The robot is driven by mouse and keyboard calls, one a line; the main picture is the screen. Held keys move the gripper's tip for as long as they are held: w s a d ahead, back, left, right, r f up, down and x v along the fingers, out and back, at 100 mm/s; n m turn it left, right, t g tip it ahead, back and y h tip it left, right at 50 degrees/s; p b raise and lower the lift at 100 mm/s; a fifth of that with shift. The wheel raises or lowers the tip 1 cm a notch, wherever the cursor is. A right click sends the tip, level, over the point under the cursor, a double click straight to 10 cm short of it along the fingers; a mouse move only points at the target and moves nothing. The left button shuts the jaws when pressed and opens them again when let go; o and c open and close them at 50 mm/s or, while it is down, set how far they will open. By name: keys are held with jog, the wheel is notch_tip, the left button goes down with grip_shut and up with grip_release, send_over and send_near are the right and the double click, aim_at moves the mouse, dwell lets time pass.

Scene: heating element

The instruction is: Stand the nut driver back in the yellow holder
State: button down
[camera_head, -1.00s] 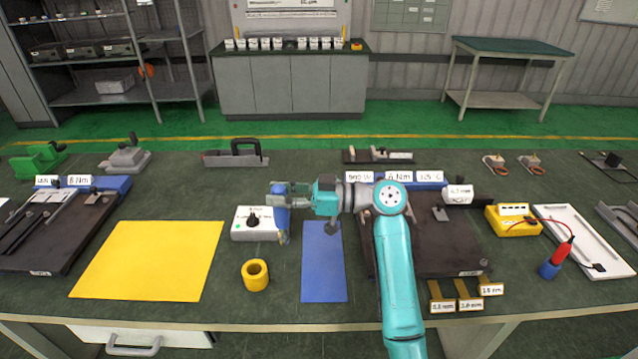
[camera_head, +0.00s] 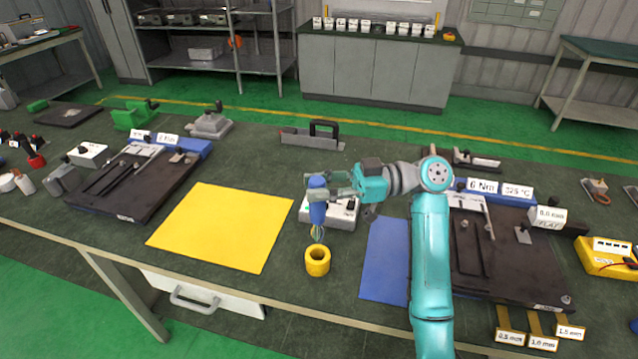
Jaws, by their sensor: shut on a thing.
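The nut driver (camera_head: 317,211) has a blue handle and hangs roughly upright, its thin shaft pointing down. My gripper (camera_head: 318,187) is shut around the upper part of its handle. The yellow holder (camera_head: 318,269) is a short round cup with a hole in its top, standing on the green bench. In the picture the driver's tip shows just above the holder's opening. I cannot tell whether the tip is directly over the hole or somewhat behind it. The gripper's fingers partly hide the handle.
A white box (camera_head: 343,213) stands just behind the driver. A yellow mat (camera_head: 220,228) lies left of the holder and a blue mat (camera_head: 384,262) right of it. Dark fixtures stand at the left (camera_head: 125,190) and right (camera_head: 500,265). The bench's front edge is close to the holder.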

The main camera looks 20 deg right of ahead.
aim_at(319, 220)
jog(key=shift+f, duration=2.55)
jog(key=shift+s+f, duration=0.15)
jog(key=shift+f, duration=2)
jog(key=shift+r, duration=0.15)
